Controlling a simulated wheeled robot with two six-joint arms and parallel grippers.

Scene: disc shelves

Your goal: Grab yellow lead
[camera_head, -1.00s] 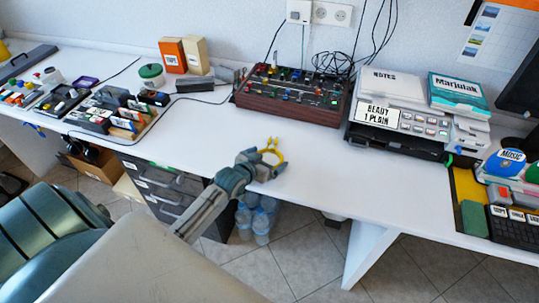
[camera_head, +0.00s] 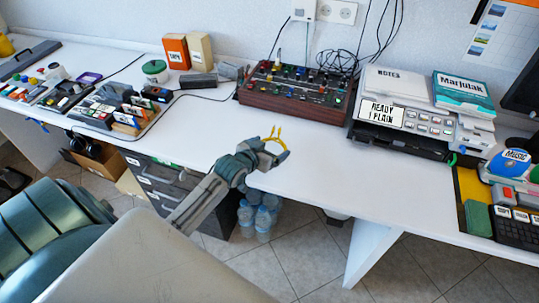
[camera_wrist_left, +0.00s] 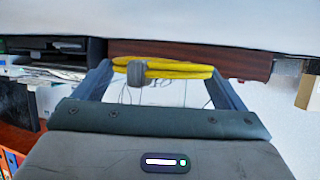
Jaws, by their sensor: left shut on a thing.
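The yellow lead (camera_head: 282,143) is a small bent loop held at the tip of my left gripper (camera_head: 276,151) in the head view, above the front part of the white table. In the left wrist view the yellow lead (camera_wrist_left: 185,70) lies across between the two fingers of my left gripper (camera_wrist_left: 165,80), with a grey band or clip around it. The left gripper is shut on the lead. My right gripper is not in view.
A red-brown mixer box (camera_head: 295,94) with coloured knobs stands behind on the white table (camera_head: 330,165). To its right is a grey device (camera_head: 425,118) with a "READY 1 PLAIN" sign. Small boxes crowd the left. The middle of the table is clear.

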